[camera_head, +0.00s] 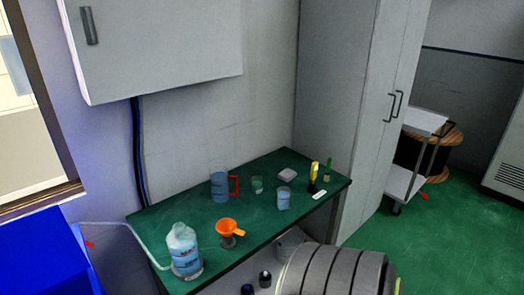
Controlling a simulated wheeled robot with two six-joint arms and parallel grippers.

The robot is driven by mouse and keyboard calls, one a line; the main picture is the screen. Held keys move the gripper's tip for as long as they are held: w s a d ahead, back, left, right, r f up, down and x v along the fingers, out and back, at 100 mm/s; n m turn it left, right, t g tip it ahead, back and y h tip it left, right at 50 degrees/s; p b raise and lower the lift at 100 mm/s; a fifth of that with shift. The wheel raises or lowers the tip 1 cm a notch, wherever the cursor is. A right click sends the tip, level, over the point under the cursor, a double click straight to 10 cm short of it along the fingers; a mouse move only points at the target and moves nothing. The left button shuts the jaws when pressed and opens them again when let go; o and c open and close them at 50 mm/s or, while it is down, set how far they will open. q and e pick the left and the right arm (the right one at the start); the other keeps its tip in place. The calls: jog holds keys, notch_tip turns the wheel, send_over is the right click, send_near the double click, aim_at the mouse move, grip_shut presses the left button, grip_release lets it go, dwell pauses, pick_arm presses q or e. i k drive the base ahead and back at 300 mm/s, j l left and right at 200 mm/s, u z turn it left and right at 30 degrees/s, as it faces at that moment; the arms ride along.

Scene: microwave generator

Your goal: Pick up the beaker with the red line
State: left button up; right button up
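A blue-grey cup-like vessel (219,185) with a red square outline at its right side, like a handle, stands upright near the back of the green table (262,228). A smaller bluish beaker (283,199) stands upright to its right, nearer the front edge. A small greenish glass vessel (257,185) stands between them, a little farther back. Which of these carries a red line in its markings is too small to tell; the clear red is the square outline beside the larger vessel. Neither gripper shows in the head view.
A pale block (287,175) and yellow and green upright items (314,172) are at the right. A grey ribbed body (335,271) lies before the table. A cabinet overhangs at upper left.

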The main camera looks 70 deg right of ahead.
aim_at(283, 192)
jog(key=z, duration=2.3)
